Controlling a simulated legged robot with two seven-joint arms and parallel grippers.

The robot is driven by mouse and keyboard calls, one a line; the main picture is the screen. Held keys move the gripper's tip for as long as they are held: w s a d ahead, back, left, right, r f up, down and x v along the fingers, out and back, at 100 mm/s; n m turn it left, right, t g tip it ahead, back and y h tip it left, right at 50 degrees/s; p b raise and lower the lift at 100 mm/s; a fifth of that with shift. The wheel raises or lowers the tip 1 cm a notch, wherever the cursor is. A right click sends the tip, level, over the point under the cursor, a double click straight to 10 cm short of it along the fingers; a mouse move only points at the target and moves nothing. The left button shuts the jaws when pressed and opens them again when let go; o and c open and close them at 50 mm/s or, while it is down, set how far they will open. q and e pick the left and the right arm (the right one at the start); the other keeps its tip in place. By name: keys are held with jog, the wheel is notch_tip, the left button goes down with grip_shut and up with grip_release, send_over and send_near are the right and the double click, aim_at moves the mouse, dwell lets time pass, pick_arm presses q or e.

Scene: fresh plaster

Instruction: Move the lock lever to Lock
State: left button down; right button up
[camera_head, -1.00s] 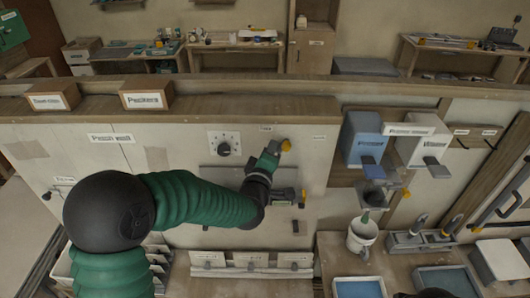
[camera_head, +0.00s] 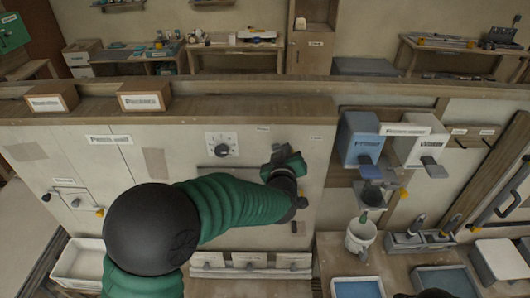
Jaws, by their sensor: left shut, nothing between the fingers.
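My left gripper (camera_head: 285,162) is at the pale wall panel (camera_head: 318,150), right of a dial and under small labels. It is shut, with nothing visible in its fingers. I cannot make out a lever named Lock; the gripper and forearm cover the part of the panel where yellow-tipped parts showed before. I cannot tell whether the gripper touches anything there. Another small lever with a yellow tip (camera_head: 100,211) is on the panel's left side.
A black dial (camera_head: 222,150) is on a white plate left of the gripper. Blue (camera_head: 362,138) and white (camera_head: 418,148) dispensers are to the right, above a white bucket (camera_head: 360,236). Labelled boxes (camera_head: 146,96) stand on the ledge above. Blue trays are at lower right.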

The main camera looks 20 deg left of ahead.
pick_arm(q)
jog(key=shift+d+f, duration=0.2)
jog(key=shift+f, duration=0.05)
pick_arm(e)
jog(key=shift+s+f, duration=0.1)
jog(key=shift+f, duration=0.15)
pick_arm(q)
jog(key=shift+d, duration=0.2)
pick_arm(e)
jog(key=shift+d, duration=0.15)
